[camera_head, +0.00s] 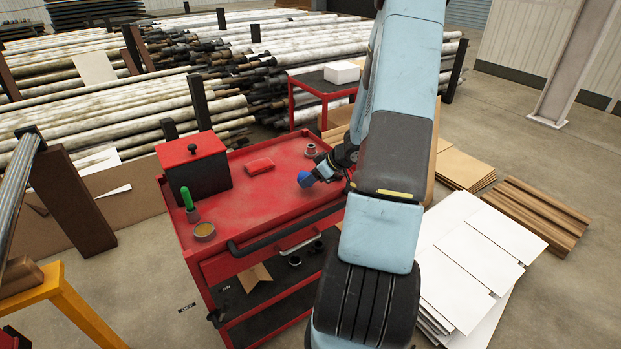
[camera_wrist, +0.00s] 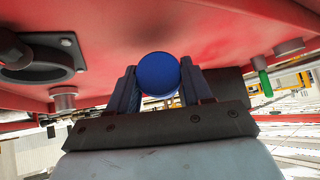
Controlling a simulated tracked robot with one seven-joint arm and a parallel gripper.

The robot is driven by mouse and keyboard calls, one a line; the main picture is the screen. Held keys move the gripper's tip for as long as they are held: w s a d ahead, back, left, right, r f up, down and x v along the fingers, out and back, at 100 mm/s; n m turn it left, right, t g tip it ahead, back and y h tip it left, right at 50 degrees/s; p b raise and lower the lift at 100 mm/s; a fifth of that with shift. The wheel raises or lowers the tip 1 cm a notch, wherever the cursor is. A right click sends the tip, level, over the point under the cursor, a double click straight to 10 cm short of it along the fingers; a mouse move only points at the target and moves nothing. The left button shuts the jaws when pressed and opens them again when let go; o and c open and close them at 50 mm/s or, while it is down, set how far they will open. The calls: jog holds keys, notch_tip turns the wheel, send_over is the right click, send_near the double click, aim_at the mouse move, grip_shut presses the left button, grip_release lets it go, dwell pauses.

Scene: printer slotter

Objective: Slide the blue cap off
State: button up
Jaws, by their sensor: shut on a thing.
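The round blue cap (camera_head: 305,180) is at the end of my gripper (camera_head: 316,174), above the right part of the red cart's top (camera_head: 270,200). In the wrist view the blue cap (camera_wrist: 158,74) sits between the two dark fingers of my gripper (camera_wrist: 158,90), which are shut on it from both sides. Its flat round face shows. Whatever lies behind the cap is hidden, so I cannot tell whether it is still joined to anything.
On the cart are a red and black box (camera_head: 193,165), a small red case (camera_head: 259,165), a green-handled tool (camera_head: 187,198), a round tin (camera_head: 204,231) and a small metal cylinder (camera_head: 311,150). A black ring-shaped part (camera_wrist: 40,58) shows left in the wrist view. The cart's middle is clear.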

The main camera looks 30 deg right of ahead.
jog(key=shift+f, duration=1.05)
jog(key=o, duration=1.2)
jog(key=shift+c, duration=0.2)
jog(key=v, duration=1.3)
jog(key=shift+s+r, duration=0.25)
jog(key=shift+r, duration=0.05)
jog(key=shift+d, duration=0.15)
